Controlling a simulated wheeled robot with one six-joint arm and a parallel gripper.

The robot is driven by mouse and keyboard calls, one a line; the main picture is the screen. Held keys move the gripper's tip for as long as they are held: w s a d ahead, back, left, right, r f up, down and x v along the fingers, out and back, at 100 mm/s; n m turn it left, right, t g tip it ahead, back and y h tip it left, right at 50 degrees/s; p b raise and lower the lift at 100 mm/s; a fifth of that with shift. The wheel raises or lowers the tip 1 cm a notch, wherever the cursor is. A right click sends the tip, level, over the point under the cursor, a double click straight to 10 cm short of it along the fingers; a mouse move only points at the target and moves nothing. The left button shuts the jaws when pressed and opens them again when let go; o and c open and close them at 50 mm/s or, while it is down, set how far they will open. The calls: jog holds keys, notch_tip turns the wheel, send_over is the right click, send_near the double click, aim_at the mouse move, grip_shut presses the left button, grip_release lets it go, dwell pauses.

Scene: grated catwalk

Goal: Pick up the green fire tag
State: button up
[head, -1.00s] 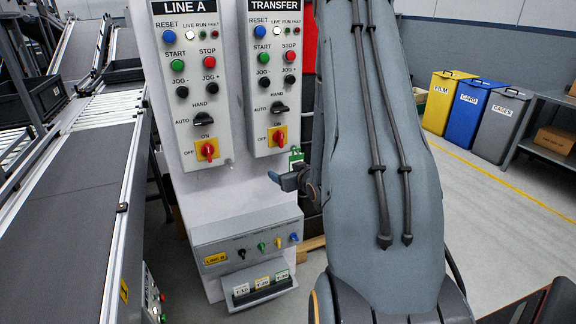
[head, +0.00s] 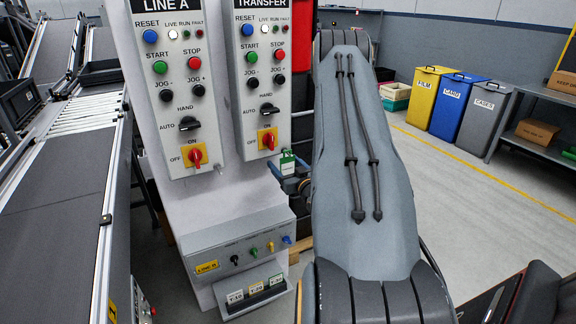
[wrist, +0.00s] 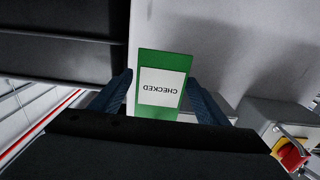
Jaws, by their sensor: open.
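The green fire tag (wrist: 162,85) has a white label reading "CHECKED", upside down in the wrist view. It hangs by the right edge of the TRANSFER panel and shows small in the head view (head: 287,163). My gripper (wrist: 160,88) is open, with one blue finger on each side of the tag and a gap showing beside each. In the head view my gripper (head: 284,180) is just below the tag, partly hidden by my arm.
The control stand holds the LINE A panel (head: 175,95) and TRANSFER panel (head: 262,85), with red rotary switches. Below are a sloped key box (head: 240,245) and a card holder (head: 250,298). A conveyor (head: 65,190) runs at left. Yellow, blue and grey bins stand at right beyond clear floor.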

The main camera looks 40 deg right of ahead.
jog(key=shift+x, duration=0.85)
jog(key=shift+c, duration=0.2)
jog(key=c, duration=1.1)
